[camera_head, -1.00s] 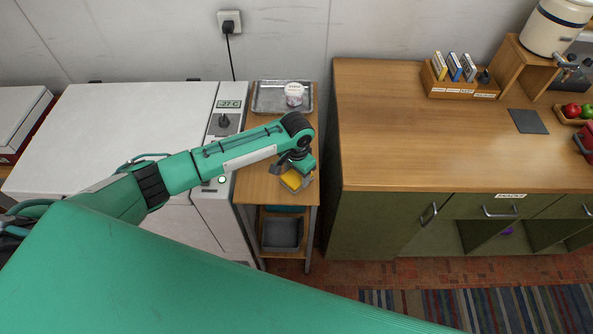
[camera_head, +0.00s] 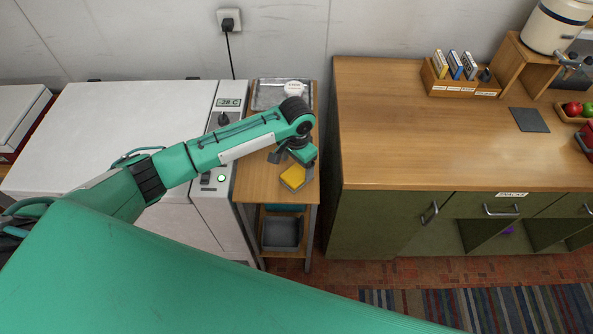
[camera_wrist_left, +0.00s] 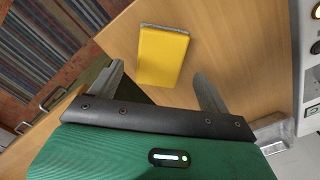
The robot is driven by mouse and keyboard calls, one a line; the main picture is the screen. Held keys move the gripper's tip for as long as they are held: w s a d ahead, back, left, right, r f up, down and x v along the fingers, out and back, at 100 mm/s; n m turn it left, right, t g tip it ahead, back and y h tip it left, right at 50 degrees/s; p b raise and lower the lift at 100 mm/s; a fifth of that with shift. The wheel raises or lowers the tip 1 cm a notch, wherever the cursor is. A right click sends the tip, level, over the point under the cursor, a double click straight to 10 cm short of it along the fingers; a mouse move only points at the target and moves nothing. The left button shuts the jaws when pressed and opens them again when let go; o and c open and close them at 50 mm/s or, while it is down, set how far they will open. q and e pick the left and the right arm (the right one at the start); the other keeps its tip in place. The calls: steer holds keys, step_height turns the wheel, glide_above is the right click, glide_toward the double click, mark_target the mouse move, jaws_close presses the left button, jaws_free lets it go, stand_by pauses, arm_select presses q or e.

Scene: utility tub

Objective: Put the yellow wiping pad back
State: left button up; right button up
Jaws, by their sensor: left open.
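The yellow wiping pad (camera_head: 293,177) lies flat near the front of the small wooden stand's top (camera_head: 262,187). In the left wrist view the pad (camera_wrist_left: 162,57) shows its yellow face and a grey edge, with bare wood around it. My left gripper (camera_head: 290,157) is just behind the pad and above the stand, open and empty. In the left wrist view its two fingers (camera_wrist_left: 158,72) are spread wide, with the pad beyond and between them, apart from both. A grey tub (camera_head: 282,233) stands on the stand's lower shelf. My right gripper is not in view.
A metal tray (camera_head: 266,97) and a white container (camera_head: 294,89) are at the back of the stand. A white machine (camera_head: 130,120) stands close on the left, a wooden-topped cabinet (camera_head: 430,140) on the right. A teal item (camera_head: 284,208) shows under the stand's top.

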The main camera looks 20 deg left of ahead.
mark_target(297, 174)
arm_select(q)
step_height(297, 174, up, 8)
steer(key=b, duration=0.1)
steer(key=shift+r, duration=0.15)
stand_by(0.5)
steer(key=s+d+f+t+h, duration=0.1)
steer(key=s+d+f+h, duration=0.15)
steer(key=s, duration=0.45)
steer(key=s+d+f+t+h, duration=0.1)
steer(key=s+d+f, duration=0.25)
steer(key=s, duration=0.35)
steer(key=s+a+f+n+t+y, duration=0.1)
steer(key=s+a+n+t+y, duration=0.2)
steer(key=s+a, duration=1.15)
step_height(297, 174, down, 31)
steer(key=s+d+g, duration=0.2)
steer(key=g, duration=0.1)
steer(key=s+a+f+g, duration=0.1)
steer(key=s+a+f, duration=0.2)
steer(key=s+f, duration=1.5)
steer(key=shift+s+a+f, duration=0.15)
steer(key=shift+s+f, duration=0.15)
steer(key=shift+f, duration=0.45)
